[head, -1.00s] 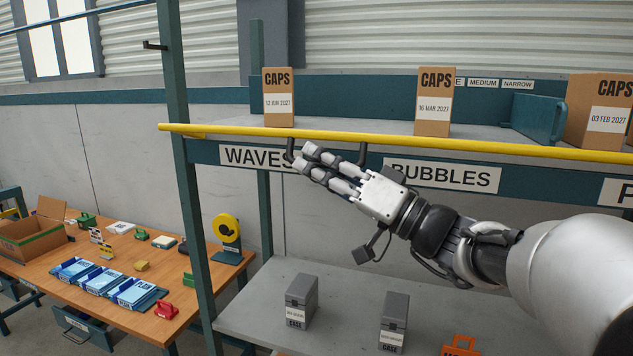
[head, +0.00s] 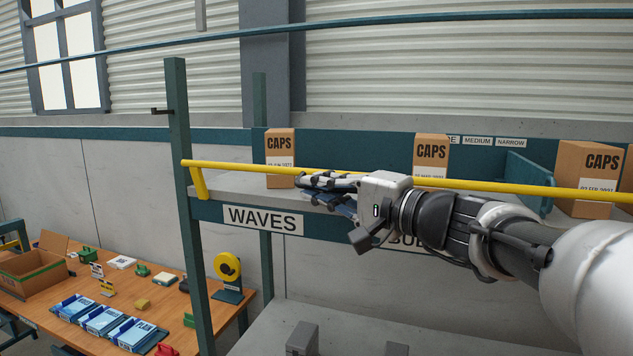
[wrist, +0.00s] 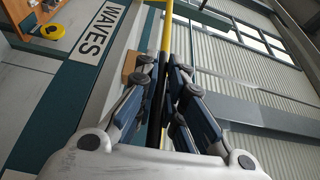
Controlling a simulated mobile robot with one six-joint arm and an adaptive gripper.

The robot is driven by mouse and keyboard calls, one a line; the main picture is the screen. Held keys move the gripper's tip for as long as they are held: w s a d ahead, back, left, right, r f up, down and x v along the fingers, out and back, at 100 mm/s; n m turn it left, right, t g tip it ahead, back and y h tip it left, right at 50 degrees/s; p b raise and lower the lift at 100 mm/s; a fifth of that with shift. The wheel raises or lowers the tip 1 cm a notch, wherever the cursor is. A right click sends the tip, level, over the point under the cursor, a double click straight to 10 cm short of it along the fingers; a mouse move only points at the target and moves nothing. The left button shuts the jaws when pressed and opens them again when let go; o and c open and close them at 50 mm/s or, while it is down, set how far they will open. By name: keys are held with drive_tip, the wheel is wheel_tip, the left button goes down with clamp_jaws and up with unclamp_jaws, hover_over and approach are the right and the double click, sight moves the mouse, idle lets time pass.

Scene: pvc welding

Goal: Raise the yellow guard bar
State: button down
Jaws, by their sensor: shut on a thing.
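The yellow guard bar (head: 500,187) runs along the front of the upper shelf in the head view. Its short yellow end arm (head: 199,183) slants down to the shelf edge, so the bar stands above that edge. My gripper (head: 325,181) is at the bar, left of its middle. In the wrist view, my gripper (wrist: 162,75) is shut on the bar's black handle (wrist: 157,105), with the yellow bar (wrist: 167,30) running up beyond the fingers. The fingers and my arm hide part of the bar and handle in the head view.
CAPS boxes stand on the upper shelf behind the bar: left (head: 281,145), middle (head: 431,148) and right (head: 588,160). The WAVES label (head: 263,219) is below. A green post (head: 182,130) with a black hook stands left of the bar's end.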

drive_tip(key=shift+w+d+r+m+g+h+p, duration=0.2)
drive_tip(key=shift+w+r+m+g+h+p, duration=0.1)
drive_tip(key=shift+w+r+m+p, duration=0.5)
drive_tip(key=shift+w+d+r, duration=0.1)
drive_tip(key=shift+d, duration=0.05)
drive_tip(key=shift+r, duration=0.1)
drive_tip(key=c, duration=1.7)
unclamp_jaws()
drive_tip(key=shift+w, duration=0.1)
drive_tip(key=shift+f, duration=0.2)
drive_tip(key=v, duration=1.2)
drive_tip(key=shift+f, duration=0.1)
